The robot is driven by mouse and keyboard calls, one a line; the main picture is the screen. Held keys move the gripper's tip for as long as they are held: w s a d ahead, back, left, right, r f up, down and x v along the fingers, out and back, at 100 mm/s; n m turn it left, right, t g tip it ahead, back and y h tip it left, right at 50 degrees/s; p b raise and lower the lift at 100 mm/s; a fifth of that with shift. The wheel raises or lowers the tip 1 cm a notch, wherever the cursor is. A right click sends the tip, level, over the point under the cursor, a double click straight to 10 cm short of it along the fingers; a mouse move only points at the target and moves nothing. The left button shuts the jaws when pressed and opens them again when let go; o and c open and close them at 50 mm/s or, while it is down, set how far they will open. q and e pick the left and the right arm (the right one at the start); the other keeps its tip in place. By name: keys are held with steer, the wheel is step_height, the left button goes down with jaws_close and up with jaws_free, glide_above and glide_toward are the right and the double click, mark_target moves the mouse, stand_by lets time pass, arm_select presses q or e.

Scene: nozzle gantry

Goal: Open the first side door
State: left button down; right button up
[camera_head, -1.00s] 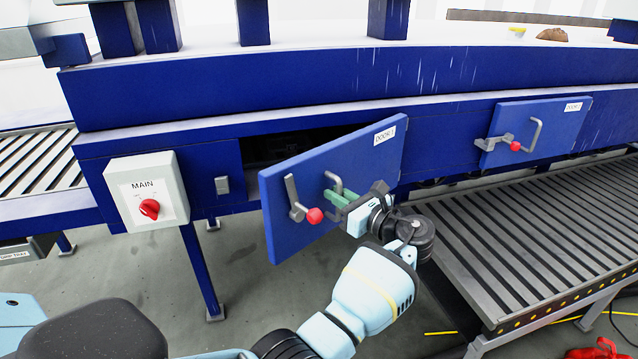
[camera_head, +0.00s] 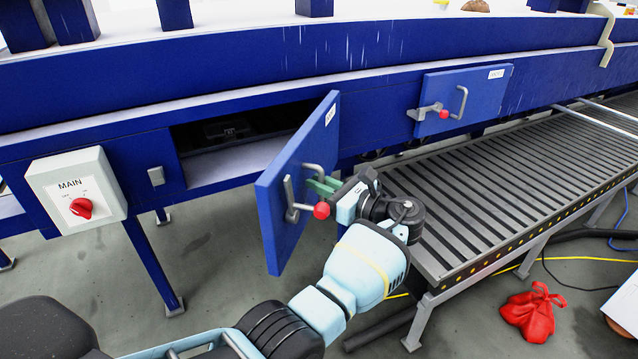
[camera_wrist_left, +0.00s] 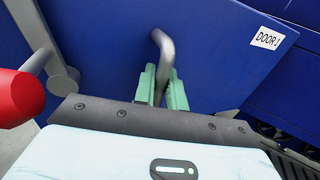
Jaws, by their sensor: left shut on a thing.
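The first side door (camera_head: 278,208) is a blue panel, labelled DOOR 1 in the left wrist view (camera_wrist_left: 225,50). It stands swung well out from the frame, hinged at its right edge. A grey latch lever with a red knob (camera_head: 321,210) is on its face. My left gripper (camera_head: 322,186) has its green fingers shut around the door's grey handle (camera_wrist_left: 163,55), one finger on each side. Behind the door the compartment opening (camera_head: 235,135) shows a dark inside with a light floor. My right gripper is not in view.
A MAIN switch box (camera_head: 76,190) with a red knob is left of the opening. A second door (camera_head: 462,100) is closed at right. A roller conveyor (camera_head: 500,165) runs right of my left arm. A red bag (camera_head: 530,312) lies on the floor.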

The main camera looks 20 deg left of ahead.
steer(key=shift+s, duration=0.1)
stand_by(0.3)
arm_select(q)
steer(key=c, duration=1.6)
jaws_free()
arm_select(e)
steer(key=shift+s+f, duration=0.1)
arm_select(q)
steer(key=shift+o, duration=0.2)
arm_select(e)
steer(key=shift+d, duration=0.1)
